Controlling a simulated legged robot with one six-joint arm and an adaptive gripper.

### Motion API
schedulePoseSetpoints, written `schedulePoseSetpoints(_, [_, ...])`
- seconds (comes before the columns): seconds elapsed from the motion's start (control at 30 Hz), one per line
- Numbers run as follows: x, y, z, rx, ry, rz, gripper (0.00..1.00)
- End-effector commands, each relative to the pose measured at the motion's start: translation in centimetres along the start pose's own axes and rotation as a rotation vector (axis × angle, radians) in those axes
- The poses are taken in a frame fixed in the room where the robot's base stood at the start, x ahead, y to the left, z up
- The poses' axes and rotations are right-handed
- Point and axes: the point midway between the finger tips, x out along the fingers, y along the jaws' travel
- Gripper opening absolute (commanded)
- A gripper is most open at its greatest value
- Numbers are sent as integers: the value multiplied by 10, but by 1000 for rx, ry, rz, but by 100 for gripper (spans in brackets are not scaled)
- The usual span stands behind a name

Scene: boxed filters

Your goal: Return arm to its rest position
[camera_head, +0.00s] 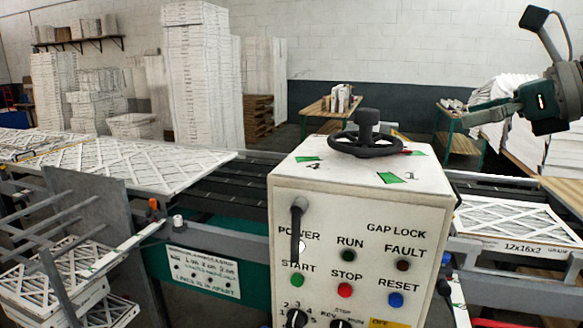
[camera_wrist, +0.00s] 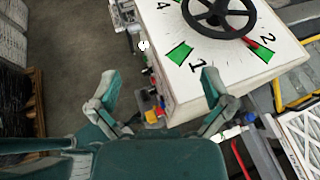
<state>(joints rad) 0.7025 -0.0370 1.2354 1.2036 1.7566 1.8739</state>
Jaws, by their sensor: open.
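My gripper (camera_head: 478,108) is raised in the air at the right of the head view, on the right side of the control box. Its fingers point left. In the wrist view its two green-grey fingers (camera_wrist: 160,82) stand wide apart with nothing between them. The white control box (camera_head: 345,205) stands in the front middle, with a black handwheel (camera_head: 366,142) on top. The wrist view looks down on the box top (camera_wrist: 240,65) and the handwheel (camera_wrist: 219,18). The gripper appears clear of the box. Most of my arm is out of view.
A conveyor (camera_head: 210,190) with latticed filters (camera_head: 130,160) runs behind and left of the box. Another filter (camera_head: 512,222) lies right of it. White stacks (camera_head: 200,75) stand at the back left, and more (camera_head: 500,105) stand behind my gripper. Open floor (camera_wrist: 75,45) shows beside the box.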

Motion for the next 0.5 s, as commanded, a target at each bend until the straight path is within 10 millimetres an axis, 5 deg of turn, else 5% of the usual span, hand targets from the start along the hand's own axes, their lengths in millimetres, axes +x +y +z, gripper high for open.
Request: schedulePoseSetpoints(0.5, [55,31,-51,-330,196,-18,100])
